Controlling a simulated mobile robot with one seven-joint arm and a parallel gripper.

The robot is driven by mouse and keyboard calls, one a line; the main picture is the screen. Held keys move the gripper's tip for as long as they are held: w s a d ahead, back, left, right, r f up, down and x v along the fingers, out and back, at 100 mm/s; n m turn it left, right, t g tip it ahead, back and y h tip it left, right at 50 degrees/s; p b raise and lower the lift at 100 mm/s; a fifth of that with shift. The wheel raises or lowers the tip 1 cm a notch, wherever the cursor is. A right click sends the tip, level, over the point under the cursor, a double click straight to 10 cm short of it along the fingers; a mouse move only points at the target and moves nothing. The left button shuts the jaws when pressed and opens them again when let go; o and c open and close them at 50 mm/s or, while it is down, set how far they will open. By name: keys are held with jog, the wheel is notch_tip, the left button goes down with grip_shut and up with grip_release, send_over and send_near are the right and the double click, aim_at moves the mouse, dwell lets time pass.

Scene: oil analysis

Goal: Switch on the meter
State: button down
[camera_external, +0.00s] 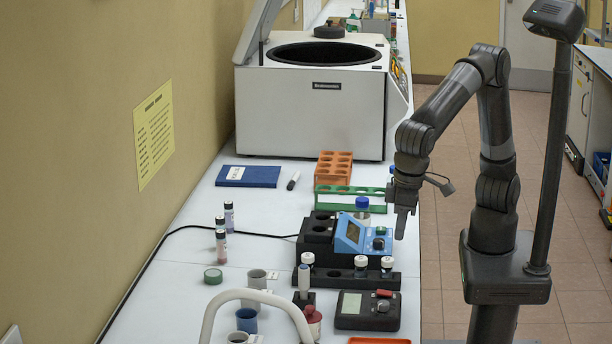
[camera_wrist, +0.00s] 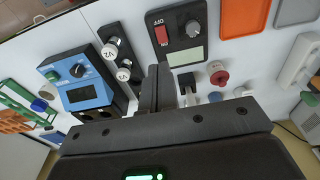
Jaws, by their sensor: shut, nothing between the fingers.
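My gripper (camera_external: 401,236) is shut and empty, pointing down beside the blue instrument, apart from the red switch.
Capped vials (camera_external: 361,262) stand in a black rack (camera_external: 345,279) between the two instruments. A green rack (camera_external: 335,190), an orange rack (camera_external: 333,168) and a large white centrifuge (camera_external: 310,110) are farther back. Cups, a red-topped item (camera_external: 313,318) and a pale curved tube (camera_external: 250,295) crowd the front left.

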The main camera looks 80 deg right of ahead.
aim_at(382, 295)
jog(key=shift+w, duration=0.7)
jog(key=f, duration=0.4)
jog(key=w+f, duration=0.1)
jog(key=f, duration=0.8)
jog(key=shift+w, duration=0.4)
jog(key=shift+f, duration=0.4)
jog(key=shift+w, duration=0.1)
